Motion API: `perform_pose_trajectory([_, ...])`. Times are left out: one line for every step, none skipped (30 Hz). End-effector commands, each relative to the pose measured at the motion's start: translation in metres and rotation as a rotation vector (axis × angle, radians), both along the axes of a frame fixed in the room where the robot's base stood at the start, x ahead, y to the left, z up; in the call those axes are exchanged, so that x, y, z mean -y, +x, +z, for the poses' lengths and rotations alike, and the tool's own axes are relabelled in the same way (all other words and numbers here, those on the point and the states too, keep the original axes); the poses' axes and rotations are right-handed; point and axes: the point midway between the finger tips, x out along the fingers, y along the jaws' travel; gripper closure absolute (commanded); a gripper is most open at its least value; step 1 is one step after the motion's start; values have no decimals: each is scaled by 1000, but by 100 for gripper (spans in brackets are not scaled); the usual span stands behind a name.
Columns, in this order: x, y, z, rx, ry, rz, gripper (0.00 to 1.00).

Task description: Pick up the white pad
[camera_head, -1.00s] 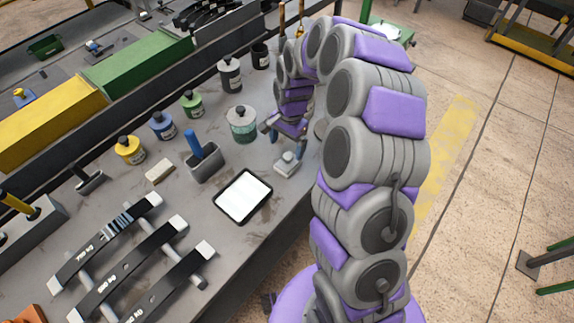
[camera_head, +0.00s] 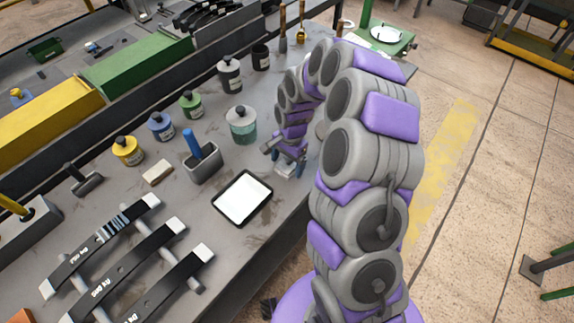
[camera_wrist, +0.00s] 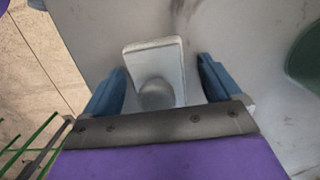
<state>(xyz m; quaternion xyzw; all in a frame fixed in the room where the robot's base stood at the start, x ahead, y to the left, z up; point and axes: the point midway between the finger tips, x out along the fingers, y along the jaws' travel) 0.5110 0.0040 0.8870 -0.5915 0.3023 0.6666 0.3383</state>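A small whitish pad with a round grey knob (camera_wrist: 155,62) lies on the grey bench, seen in the wrist view between my blue fingers. My gripper (camera_wrist: 163,75) is open around it, with a gap on each side; I cannot tell that either finger touches it. In the head view my gripper (camera_head: 289,164) is low over the bench near its right edge, and it mostly hides the pad there. A flat white panel with a black rim (camera_head: 243,198) lies on the bench just left of my gripper.
A teal-banded jar (camera_head: 242,125) stands behind my gripper. A grey holder with a blue handle (camera_head: 203,163), a beige block (camera_head: 157,172) and several small bottles stand farther left. Black spring racks (camera_head: 125,265) lie at the front left. The bench's right edge is close to my gripper.

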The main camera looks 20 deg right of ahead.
Motion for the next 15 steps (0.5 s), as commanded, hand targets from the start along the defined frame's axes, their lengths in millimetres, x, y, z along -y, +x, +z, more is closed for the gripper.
perform_pose_trajectory([1,0,0,0,1,-1,14])
perform_pose_trajectory([1,0,0,0,1,-1,17])
perform_pose_trajectory([1,0,0,0,1,-1,21])
perform_pose_trajectory([1,0,0,0,1,-1,24])
perform_pose_trajectory([1,0,0,0,1,-1,26])
perform_pose_trajectory([1,0,0,0,0,-1,30])
perform_pose_trajectory([0,0,0,0,0,-1,33])
perform_pose_trajectory([0,0,0,0,0,-1,36])
perform_pose_trajectory([0,0,0,0,0,-1,40])
perform_pose_trajectory([0,0,0,0,0,-1,43])
perform_pose_trajectory([0,0,0,0,0,-1,46])
perform_pose_trajectory([0,0,0,-1,-1,-1,49])
perform_pose_trajectory([0,0,0,-1,-1,-1,52])
perform_pose_trajectory([0,0,0,-1,-1,-1,55])
perform_pose_trajectory([-1,0,0,-1,-1,-1,59])
